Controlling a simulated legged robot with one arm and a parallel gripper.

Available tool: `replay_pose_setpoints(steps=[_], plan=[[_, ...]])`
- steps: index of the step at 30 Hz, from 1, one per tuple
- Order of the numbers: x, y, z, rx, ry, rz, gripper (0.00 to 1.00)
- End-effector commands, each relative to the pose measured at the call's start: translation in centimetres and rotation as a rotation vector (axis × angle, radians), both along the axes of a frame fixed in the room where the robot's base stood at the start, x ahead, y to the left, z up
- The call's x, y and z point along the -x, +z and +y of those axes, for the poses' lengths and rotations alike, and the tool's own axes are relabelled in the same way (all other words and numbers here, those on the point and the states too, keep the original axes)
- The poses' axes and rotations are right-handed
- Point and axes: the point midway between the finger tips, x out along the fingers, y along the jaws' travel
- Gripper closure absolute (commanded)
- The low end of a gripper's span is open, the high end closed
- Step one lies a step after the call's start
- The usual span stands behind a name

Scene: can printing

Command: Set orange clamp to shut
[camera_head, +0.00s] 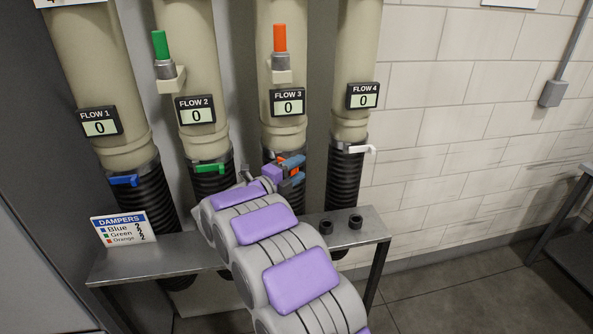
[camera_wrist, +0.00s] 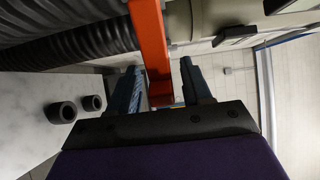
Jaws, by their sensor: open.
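The orange clamp (camera_wrist: 150,45) is on the third pipe, the one labelled Flow 3. In the wrist view its orange lever runs down from the top edge and reaches between the two dark fingers of my gripper (camera_wrist: 160,68). My gripper is open, with one finger on each side of the lever. The lever lies closer to the left finger; I cannot tell whether they touch. In the head view my gripper (camera_head: 294,171) is at the clamp and hides most of it, with only small bits of orange showing.
Blue (camera_head: 124,180), green (camera_head: 209,167) and white (camera_head: 352,149) clamps sit on the neighbouring pipes. A metal shelf (camera_head: 190,263) below holds a dampers sign (camera_head: 123,229) and two black caps (camera_head: 326,226). Open floor lies to the right.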

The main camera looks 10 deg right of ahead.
Motion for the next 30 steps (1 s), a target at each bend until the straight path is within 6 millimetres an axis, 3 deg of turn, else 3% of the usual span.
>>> replay_pose_setpoints(steps=[9, 24, 30], plan=[[-0.14, 0.0, -0.23, 0.0, 0.001, 0.0, 0.51], [-0.13, -0.13, -0.24, -0.001, 0.0, 0.002, 0.99], [-0.13, -0.21, -0.14, -0.001, 0.001, 0.004, 1.0]])
